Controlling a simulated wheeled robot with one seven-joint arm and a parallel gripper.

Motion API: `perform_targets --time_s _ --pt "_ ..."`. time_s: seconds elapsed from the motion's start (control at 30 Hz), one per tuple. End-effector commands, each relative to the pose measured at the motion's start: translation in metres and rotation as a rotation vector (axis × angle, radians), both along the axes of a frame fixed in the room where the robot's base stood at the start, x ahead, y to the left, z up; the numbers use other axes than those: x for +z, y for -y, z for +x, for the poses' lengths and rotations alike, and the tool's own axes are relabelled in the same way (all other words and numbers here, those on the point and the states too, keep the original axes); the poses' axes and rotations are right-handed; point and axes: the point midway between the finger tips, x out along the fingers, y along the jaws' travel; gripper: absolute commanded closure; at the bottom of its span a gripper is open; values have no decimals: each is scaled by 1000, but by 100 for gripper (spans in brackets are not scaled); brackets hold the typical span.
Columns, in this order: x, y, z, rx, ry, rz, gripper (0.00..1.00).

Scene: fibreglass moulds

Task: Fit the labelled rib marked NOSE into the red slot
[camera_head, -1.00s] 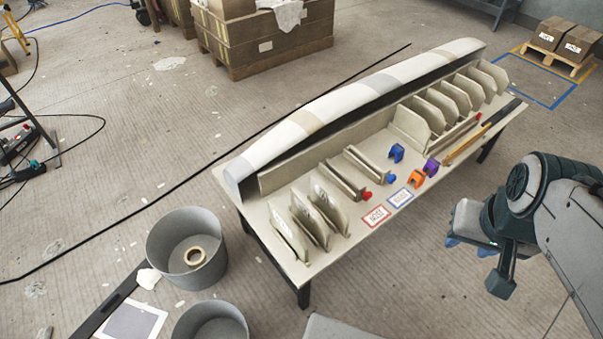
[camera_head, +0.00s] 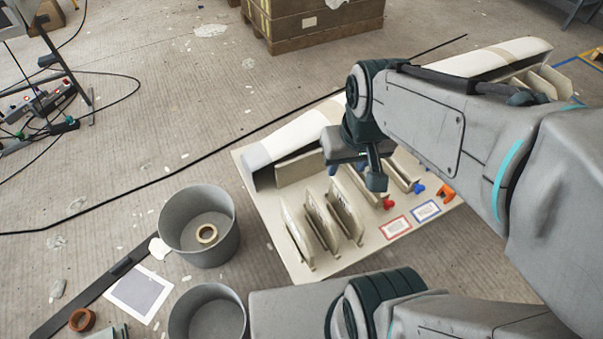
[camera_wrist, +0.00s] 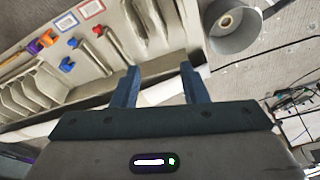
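Three pale labelled ribs stand side by side at the near left of the table: a left one (camera_head: 298,240), a middle one (camera_head: 321,222) and a right one (camera_head: 346,213). Their lettering is too small to read, so I cannot tell which says NOSE. The red slot (camera_head: 362,185), a pale channel with a red end piece (camera_head: 388,203), lies right of them, partly hidden by my wrist. A red-bordered card (camera_head: 395,226) lies in front. My gripper (camera_wrist: 157,70) is open and empty above the table; the ribs show (camera_wrist: 136,22) in the wrist view. In the head view its fingers are mostly hidden.
A long pale mould (camera_head: 300,135) runs along the table's back. A blue-ended slot (camera_head: 405,170) and blue-bordered card (camera_head: 426,211) are beside the red ones. More ribs (camera_wrist: 45,85) stand farther along. Grey buckets (camera_head: 200,245) stand on the floor left of the table.

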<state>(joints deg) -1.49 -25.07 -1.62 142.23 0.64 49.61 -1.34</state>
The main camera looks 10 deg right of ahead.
Motion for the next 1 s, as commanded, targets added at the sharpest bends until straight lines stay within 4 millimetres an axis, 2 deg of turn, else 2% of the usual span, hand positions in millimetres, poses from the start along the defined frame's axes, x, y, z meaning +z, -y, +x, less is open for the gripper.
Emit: perform_targets --time_s 0.03,0.17,0.4,0.6,0.7,0.87,1.0 --pt "-21 -1 9 14 -24 7 60" --pt "-66 -6 38 80 -70 21 60" --pt "-161 -10 87 194 -153 10 60" --pt "-229 -7 113 261 -202 -26 60" --pt "-250 -4 121 280 -216 -41 60" --pt "-268 -2 125 297 -227 -55 60" --pt "-291 -1 125 298 -231 -56 60"
